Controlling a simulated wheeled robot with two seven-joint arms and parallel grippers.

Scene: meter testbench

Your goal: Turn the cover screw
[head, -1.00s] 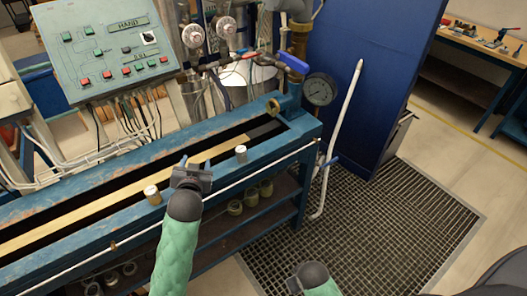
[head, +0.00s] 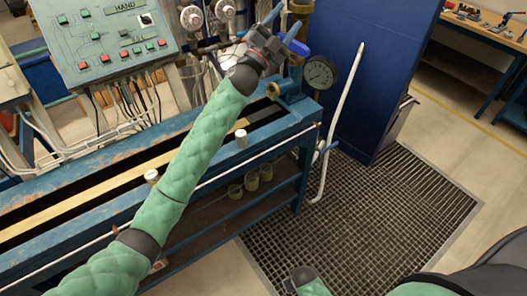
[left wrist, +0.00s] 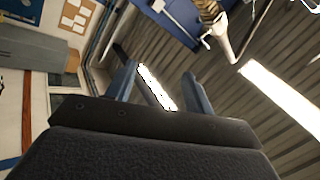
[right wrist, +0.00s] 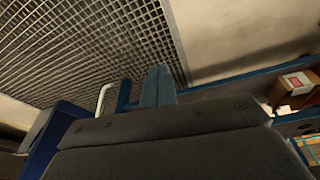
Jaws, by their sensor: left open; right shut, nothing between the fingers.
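I cannot pick out a cover screw for certain in any view. The blue test bench (head: 70,262) carries two short white-topped posts, one near the middle (head: 241,138) and one further left (head: 152,178). A brass fitting (head: 273,91) sits at its right end. My left gripper (head: 284,20) is raised above the bench's right end, in front of the pipework, with its fingers apart and nothing between them. In the left wrist view its open fingers (left wrist: 160,72) face the ceiling and upper wall. My right gripper is low over the floor grating; the right wrist view shows its fingers (right wrist: 158,72) together and empty.
A control panel (head: 95,45) stands at the back left. A pressure gauge (head: 319,73), a blue valve handle (head: 296,46) and a white hose (head: 344,120) are close to the left gripper's side. A blue cabinet (head: 375,60) stands behind. The floor grating (head: 390,205) is clear.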

